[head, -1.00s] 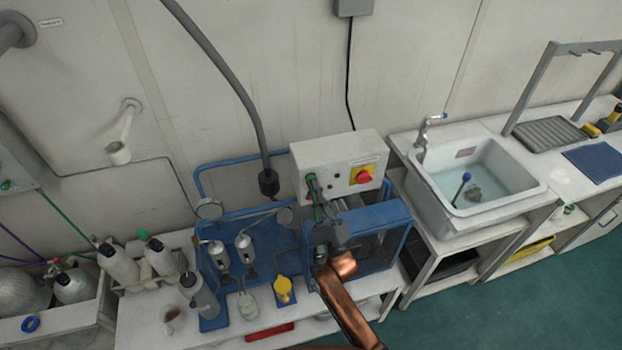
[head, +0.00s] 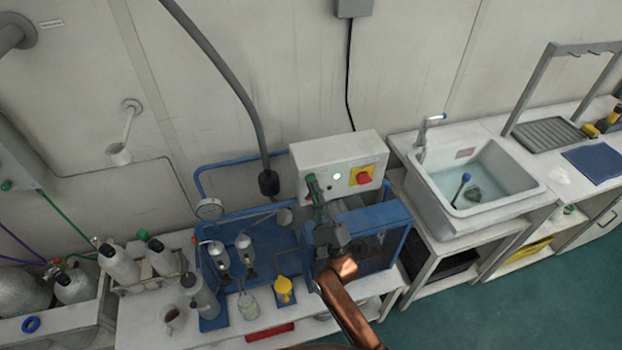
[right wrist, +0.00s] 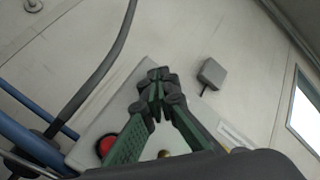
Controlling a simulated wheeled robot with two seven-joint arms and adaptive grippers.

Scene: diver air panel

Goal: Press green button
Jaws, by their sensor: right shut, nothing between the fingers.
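The control box (head: 308,157), pale grey, stands on the blue machine below the wall. A lamp (head: 337,176) on its front glows whitish green. A red knob on a yellow plate (head: 363,176) is to its right. My right gripper (head: 312,180) is shut and empty, with its tips at the left of the box front. My left gripper is not in view.
The blue machine (head: 378,219) carries hoses and pipes close to my right arm. A gauge (head: 209,209), bottles and a yellow item (head: 283,290) stand on the bench to the left. A sink (head: 485,180) is at the right.

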